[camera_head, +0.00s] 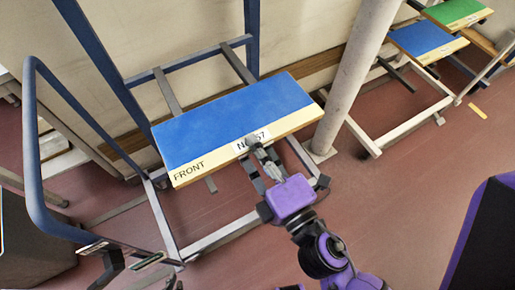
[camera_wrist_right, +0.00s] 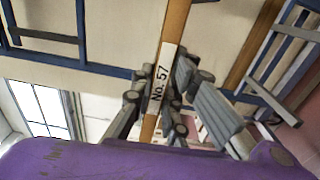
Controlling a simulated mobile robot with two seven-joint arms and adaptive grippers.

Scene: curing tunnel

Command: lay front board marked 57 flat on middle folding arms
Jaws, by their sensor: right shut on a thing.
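The front board (camera_head: 225,112) is blue on top, with a cream front edge reading FRONT and a No. 57 label partly covered by my fingers. My purple right gripper (camera_head: 262,158) is shut on the middle of that edge. In the right wrist view the edge with its No. 57 label (camera_wrist_right: 163,80) runs between the fingers (camera_wrist_right: 165,100). The board is over grey folding arms (camera_head: 168,92) of the blue frame, which show behind it. Whether it touches them is hidden. My left gripper (camera_head: 121,254) is at the lower left, fingers apart and empty, away from the board.
A blue tubular frame (camera_head: 32,150) stands at the left. A pale round post (camera_head: 355,75) rises just right of the board. Another rack at the upper right bears a blue board (camera_head: 422,40) and a green board (camera_head: 458,12). The red floor at the right is mostly clear.

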